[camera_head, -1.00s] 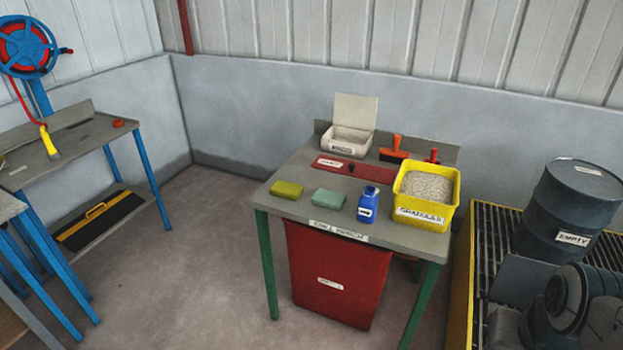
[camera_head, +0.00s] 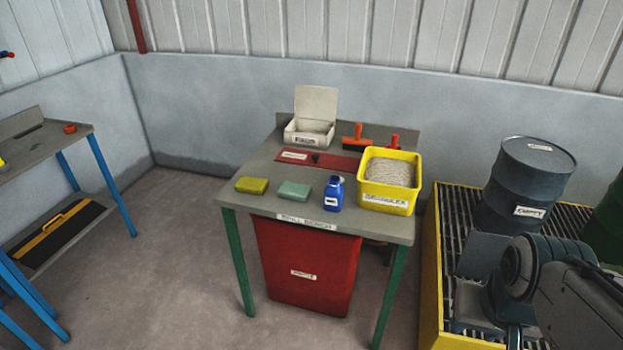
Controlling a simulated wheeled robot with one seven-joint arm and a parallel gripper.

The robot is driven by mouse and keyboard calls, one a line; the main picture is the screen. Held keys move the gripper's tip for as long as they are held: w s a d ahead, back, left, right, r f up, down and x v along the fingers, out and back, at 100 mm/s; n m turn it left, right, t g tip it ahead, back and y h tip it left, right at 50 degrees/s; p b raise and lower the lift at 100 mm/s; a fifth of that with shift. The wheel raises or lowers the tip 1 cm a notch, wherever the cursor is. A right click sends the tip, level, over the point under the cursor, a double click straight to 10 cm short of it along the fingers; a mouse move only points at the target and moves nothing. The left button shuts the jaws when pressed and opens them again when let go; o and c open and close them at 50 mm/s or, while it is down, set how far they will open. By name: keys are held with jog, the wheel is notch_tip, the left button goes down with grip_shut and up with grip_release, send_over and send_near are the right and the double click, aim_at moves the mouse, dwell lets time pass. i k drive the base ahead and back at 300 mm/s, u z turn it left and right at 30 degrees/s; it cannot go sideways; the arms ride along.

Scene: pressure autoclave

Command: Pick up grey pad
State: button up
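A grey-green pad (camera_head: 294,190) lies flat near the front edge of the bench (camera_head: 262,170), in the middle of the head view. A yellow-olive pad (camera_head: 252,185) lies to its left, and a blue bottle (camera_head: 334,194) stands to its right, both apart from it. My arm's dark links show at the lower right, well away from the bench. My gripper's fingers cannot be made out, so its state does not show.
A yellow tub of granules (camera_head: 388,180), an open white box (camera_head: 311,118) and orange-handled tools (camera_head: 356,136) stand on the bench. A red bin (camera_head: 305,265) is beneath. Dark drum (camera_head: 525,185) stands on a yellow-edged grating at right. Floor at front left is clear.

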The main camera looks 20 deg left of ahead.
aim_at(289, 191)
jog(key=u, duration=2.3)
jog(key=i, duration=2.45)
jog(key=z, duration=3.35)
jog(key=i, duration=0.5)
jog(key=z, duration=0.1)
